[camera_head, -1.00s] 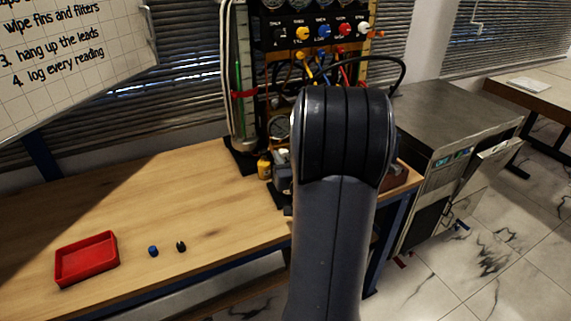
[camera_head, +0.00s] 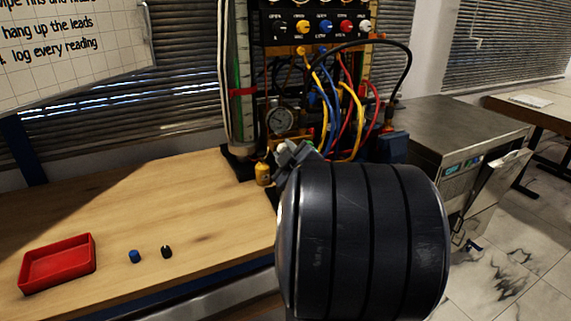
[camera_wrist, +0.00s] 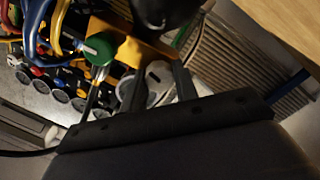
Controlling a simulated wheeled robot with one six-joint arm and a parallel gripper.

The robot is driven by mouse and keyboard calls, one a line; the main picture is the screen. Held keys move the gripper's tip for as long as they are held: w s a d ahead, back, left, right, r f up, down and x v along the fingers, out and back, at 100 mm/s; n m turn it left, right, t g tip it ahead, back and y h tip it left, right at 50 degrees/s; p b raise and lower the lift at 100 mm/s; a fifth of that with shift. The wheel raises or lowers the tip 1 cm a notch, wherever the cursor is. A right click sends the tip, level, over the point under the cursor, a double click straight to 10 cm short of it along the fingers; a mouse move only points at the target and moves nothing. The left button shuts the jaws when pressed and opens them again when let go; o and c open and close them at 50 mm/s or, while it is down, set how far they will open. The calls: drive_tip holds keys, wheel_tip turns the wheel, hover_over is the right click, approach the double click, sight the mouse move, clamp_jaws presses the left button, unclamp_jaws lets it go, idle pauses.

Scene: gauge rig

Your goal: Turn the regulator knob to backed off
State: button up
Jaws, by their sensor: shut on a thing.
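In the head view my gripper (camera_head: 297,158) is at the foot of the rig, just below a round dial gauge (camera_head: 281,121). My own dark arm link covers much of what lies in front of it. In the wrist view my gripper (camera_wrist: 157,82) has its two dark fingers spread apart, with a pale grey rounded part between them. It is closed on the regulator knob, though the contact is dim and partly hidden. An orange-yellow part and a black rounded part are just beyond the fingers. The knob's turn angle cannot be read.
A green cap (camera_wrist: 98,50) and coloured hoses (camera_wrist: 62,30) are close beside the fingers. A red tray (camera_head: 57,263), a blue cap (camera_head: 134,256) and a black cap (camera_head: 166,252) lie on the bench. The bench's middle is clear.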

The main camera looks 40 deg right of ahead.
drive_tip(key=shift+n+b, duration=1.15)
drive_tip(key=shift+n, duration=0.55)
drive_tip(key=o, duration=1)
drive_tip(key=shift+c, duration=0.2)
drive_tip(key=shift+s, duration=0.1)
drive_tip(key=p+v, duration=0.1)
drive_tip(key=v, duration=0.9)
drive_tip(key=shift+s+a+p, duration=0.2)
drive_tip(key=shift+s+p, duration=0.05)
drive_tip(key=shift+p, duration=0.1)
